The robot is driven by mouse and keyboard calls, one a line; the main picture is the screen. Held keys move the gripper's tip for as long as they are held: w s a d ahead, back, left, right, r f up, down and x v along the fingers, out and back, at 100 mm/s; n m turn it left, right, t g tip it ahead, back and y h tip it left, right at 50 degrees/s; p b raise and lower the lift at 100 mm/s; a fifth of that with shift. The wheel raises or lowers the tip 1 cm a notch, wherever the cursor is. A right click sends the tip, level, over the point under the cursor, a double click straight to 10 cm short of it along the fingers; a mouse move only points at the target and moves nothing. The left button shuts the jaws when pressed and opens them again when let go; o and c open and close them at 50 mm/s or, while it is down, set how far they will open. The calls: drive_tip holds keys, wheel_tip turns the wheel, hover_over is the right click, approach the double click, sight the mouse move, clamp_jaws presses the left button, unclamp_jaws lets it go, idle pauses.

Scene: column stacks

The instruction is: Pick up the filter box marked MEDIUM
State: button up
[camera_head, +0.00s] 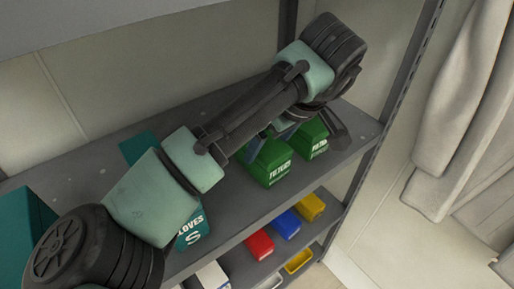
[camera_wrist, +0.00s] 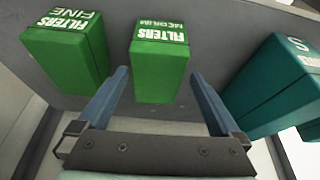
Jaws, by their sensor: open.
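The green filter box marked MEDIUM (camera_wrist: 160,75) stands upright in the middle of the wrist view, its label upside down. In the head view it is the left green box (camera_head: 270,167), partly covered by my arm; its size word is not readable there. My gripper (camera_wrist: 159,71) is open and empty. Its blue fingers appear on either side of the MEDIUM box in the wrist view, with gaps showing; how far they reach along it is unclear. A second green filter box, marked FINE (camera_wrist: 68,55), also shows in the head view (camera_head: 314,140).
A teal gloves box marked S (camera_wrist: 275,85) stands on the other side of MEDIUM; it also shows in the head view (camera_head: 192,232). The grey shelf (camera_head: 240,215) has an upright post at right. Red (camera_head: 259,244), blue (camera_head: 286,224) and yellow (camera_head: 310,206) items sit below.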

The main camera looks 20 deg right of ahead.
drive_tip(key=x, duration=0.5)
drive_tip(key=shift+w+f, duration=0.2)
drive_tip(key=shift+w, duration=0.2)
drive_tip(key=c, duration=1.3)
drive_tip(key=shift+o, duration=0.2)
drive_tip(key=shift+r, duration=0.1)
